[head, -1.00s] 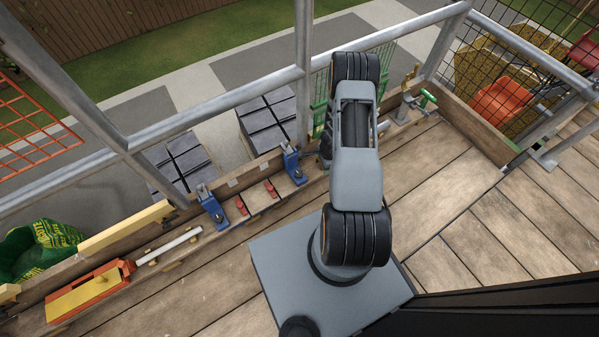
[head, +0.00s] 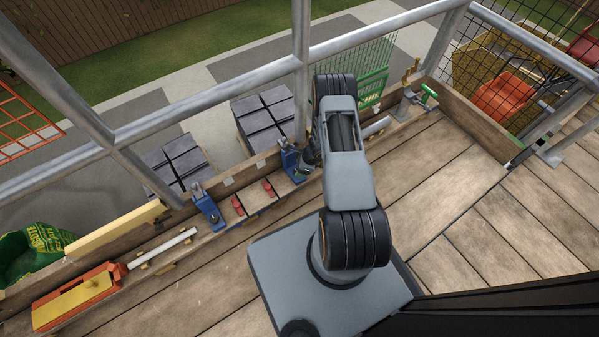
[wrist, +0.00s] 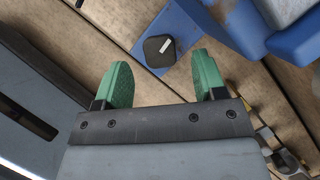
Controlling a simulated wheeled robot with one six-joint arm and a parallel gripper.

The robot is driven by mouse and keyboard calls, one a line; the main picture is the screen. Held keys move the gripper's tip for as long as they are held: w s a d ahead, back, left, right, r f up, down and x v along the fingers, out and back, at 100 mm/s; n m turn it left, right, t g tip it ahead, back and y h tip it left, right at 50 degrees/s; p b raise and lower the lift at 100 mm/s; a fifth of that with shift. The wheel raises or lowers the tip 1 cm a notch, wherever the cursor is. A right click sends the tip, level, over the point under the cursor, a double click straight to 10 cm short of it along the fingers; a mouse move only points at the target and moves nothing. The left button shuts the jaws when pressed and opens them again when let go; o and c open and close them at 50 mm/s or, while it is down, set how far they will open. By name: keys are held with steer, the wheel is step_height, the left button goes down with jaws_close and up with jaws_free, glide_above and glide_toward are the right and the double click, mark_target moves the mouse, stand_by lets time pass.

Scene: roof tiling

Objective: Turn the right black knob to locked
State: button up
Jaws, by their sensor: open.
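The right blue clamp (head: 290,160) stands on the plank near the rail post in the head view, partly beside my arm. In the wrist view its blue base (wrist: 185,28) carries the right black knob (wrist: 159,50), a rounded square with a short white mark set at a slant. My gripper (wrist: 161,60) is open, with two green fingertips. The left blue clamp (head: 207,207) has another small black knob.
Two red pieces (head: 238,205) sit between the clamps. An orange and yellow tool (head: 80,295) and a white tube (head: 165,246) lie to the left. A metal railing (head: 215,105) runs behind. A green-handled clamp (head: 428,95) is at the right. The deck's right side is clear.

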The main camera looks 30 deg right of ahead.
steer(key=shift+b+x, duration=0.35)
steer(key=shift+x, duration=1)
steer(key=shift+c, duration=0.3)
steer(key=c, duration=0.8)
steer(key=shift+m+b, duration=0.45)
steer(key=shift+m, duration=0.15)
steer(key=shift+c, duration=0.2)
steer(key=shift+t, duration=0.3)
steer(key=o, duration=0.9)
steer(key=p+v, duration=0.6)
steer(key=v, duration=0.8)
steer(key=shift+a, duration=0.2)
